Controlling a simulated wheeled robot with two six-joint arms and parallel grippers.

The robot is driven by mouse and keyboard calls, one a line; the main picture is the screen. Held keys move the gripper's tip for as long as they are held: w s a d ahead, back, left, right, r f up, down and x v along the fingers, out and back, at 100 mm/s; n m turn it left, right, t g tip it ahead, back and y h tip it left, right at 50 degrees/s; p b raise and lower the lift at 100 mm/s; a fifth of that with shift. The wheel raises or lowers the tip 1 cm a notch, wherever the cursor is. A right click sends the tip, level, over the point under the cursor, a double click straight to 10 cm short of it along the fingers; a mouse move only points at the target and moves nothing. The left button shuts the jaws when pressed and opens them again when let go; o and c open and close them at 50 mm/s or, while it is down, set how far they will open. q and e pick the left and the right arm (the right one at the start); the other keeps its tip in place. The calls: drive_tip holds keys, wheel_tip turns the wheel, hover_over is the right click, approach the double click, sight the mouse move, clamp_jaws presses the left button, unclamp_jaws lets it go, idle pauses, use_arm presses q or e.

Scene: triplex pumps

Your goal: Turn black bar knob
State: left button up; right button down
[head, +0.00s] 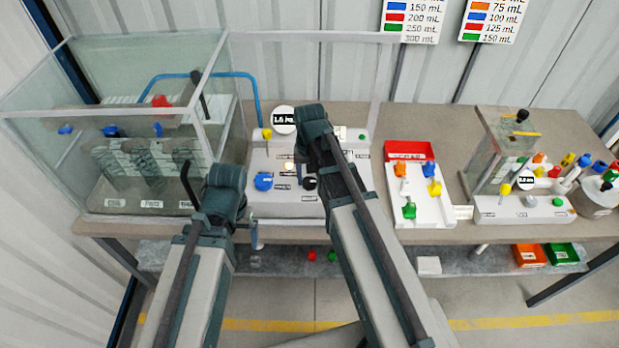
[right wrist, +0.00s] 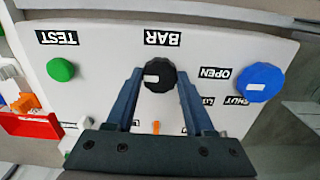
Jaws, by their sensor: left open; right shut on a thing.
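The black bar knob (right wrist: 159,77) sits on the white panel under the BAR label in the right wrist view, with a white mark on its face. It also shows in the head view (head: 310,184). My right gripper (right wrist: 160,84) has one finger on each side of the knob and is shut on it. In the head view my right gripper (head: 302,172) reaches down to the panel, partly hidden by its arm. My left gripper (head: 254,236) is open near the table's front edge, away from the knob, and only partly visible.
A blue knob (right wrist: 260,82) and a green button (right wrist: 60,70) flank the black knob on the panel. A glass tank (head: 110,130) stands at the left. A white tray with a red bin (head: 408,150) and another pump unit (head: 525,209) stand to the right.

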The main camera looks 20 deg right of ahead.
sight(309, 181)
drive_tip(key=shift+m, duration=0.7)
drive_tip(key=shift+c, duration=1.3)
unclamp_jaws()
drive_tip(key=shift+r, duration=0.1)
wheel_tip(309, 181, up, 14)
drive_tip(key=p, duration=1.3)
drive_tip(key=shift+p, duration=0.4)
drive_tip(key=shift+f, duration=0.3)
wheel_tip(309, 181, down, 13)
drive_tip(key=b, duration=1.3)
